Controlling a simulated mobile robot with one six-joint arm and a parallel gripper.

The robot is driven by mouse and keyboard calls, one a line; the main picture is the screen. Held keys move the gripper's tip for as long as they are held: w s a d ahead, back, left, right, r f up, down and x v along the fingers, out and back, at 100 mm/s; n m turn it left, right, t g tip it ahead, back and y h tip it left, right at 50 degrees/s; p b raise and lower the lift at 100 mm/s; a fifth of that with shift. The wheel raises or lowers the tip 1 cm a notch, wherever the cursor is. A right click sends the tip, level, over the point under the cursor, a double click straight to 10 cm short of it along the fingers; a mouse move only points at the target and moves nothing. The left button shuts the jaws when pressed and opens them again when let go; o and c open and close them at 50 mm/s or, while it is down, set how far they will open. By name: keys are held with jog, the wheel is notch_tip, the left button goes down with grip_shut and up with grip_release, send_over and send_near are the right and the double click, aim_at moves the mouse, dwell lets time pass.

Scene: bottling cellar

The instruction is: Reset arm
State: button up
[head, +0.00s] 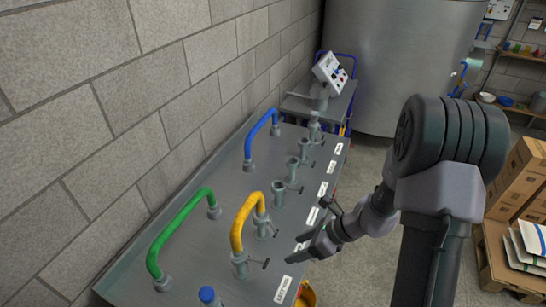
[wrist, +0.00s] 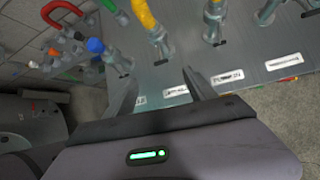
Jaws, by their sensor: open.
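My gripper (head: 314,237) is open and empty at the front edge of a grey metal bench in the head view. It is close to the labelled edge, right of the yellow hose. In the wrist view my gripper (wrist: 160,85) shows two dark fingers spread apart, with the bench edge and white labels between and beyond them. My arm reaches in from the right of the head view.
The bench (head: 215,240) carries a green hose (head: 178,225), a yellow hose (head: 242,215), a blue hose (head: 258,130) and several valve ports. A block wall stands left. A steel tank (head: 395,60) stands behind; cardboard boxes (head: 520,180) are right.

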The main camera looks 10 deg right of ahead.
jog(key=s+a+r+n+h+b, duration=0.2)
jog(key=s+a+r+n+b, duration=0.4)
jog(key=r+n+b, duration=0.4)
jog(key=s+n+t+h+b, duration=0.2)
jog(key=s+n+b, duration=0.3)
jog(key=s+n, duration=0.5)
jog(key=shift+s+d+r+n+t+h+b, duration=0.15)
jog(key=shift+s+d+n+t+h+b, duration=0.25)
jog(key=shift+n+h, duration=0.3)
